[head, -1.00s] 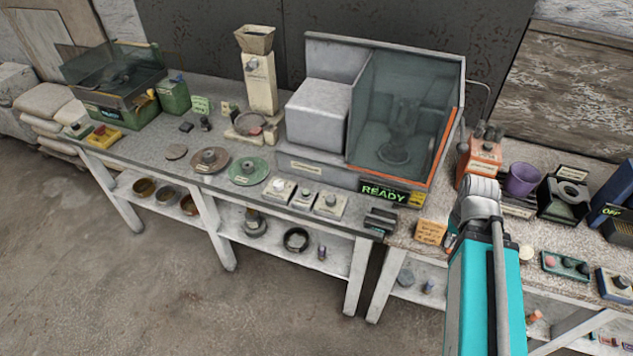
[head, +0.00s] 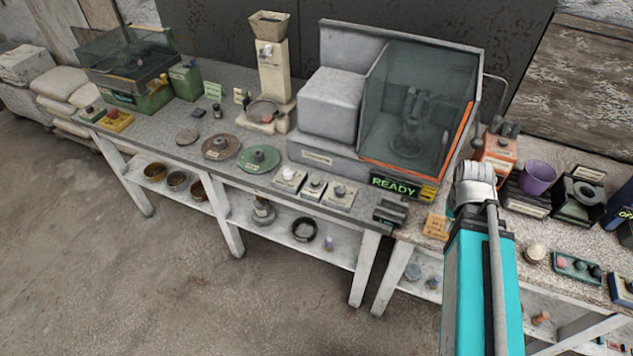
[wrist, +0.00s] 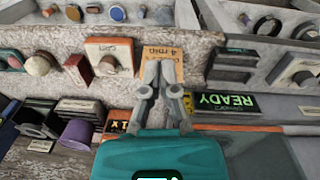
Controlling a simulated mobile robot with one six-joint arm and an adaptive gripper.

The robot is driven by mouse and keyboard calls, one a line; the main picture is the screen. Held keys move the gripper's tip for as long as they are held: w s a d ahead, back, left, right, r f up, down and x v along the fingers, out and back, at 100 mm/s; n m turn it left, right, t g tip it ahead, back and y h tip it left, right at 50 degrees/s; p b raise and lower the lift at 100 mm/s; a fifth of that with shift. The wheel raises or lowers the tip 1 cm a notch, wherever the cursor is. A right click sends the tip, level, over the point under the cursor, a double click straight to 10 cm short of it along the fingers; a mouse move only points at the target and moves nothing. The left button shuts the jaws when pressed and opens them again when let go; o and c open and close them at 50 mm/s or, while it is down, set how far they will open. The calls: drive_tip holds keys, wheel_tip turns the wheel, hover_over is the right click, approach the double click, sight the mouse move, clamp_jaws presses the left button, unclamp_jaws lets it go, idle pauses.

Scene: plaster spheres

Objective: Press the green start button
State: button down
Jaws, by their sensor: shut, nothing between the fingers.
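No start lettering is legible, so I cannot tell for sure which control is the green start button. A dark block with a small green strip (head: 390,213) sits at the bench's front edge, below the lit READY display (head: 395,187); in the wrist view this block (wrist: 232,66) is right of my fingers. My gripper (wrist: 161,68) is shut and empty, over the orange note (wrist: 165,55) in the wrist view. My arm hides the fingertips in the head view.
The glass-fronted machine (head: 415,115) fills the middle back. Three small boxes with knobs (head: 314,187) line the front edge, beside green and brown discs (head: 258,159). A purple cup (head: 537,178) and orange box (head: 499,150) stand right. The floor (head: 150,270) in front is open.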

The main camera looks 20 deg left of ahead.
drive_tip(key=w+a+f+n+t+h+b, duration=0.1)
drive_tip(key=w+a+f+t+h+b, duration=0.1)
drive_tip(key=w+a, duration=0.65)
drive_tip(key=n+t+h+b, duration=0.1)
drive_tip(key=n+t+b, duration=0.2)
drive_tip(key=t+b, duration=0.25)
hover_over(315, 182)
drive_tip(key=shift+r+t, duration=0.1)
drive_tip(key=shift+t, duration=0.25)
wheel_tip(315, 182, down, 9)
drive_tip(key=b, duration=0.8)
drive_tip(key=shift+r, duration=0.1)
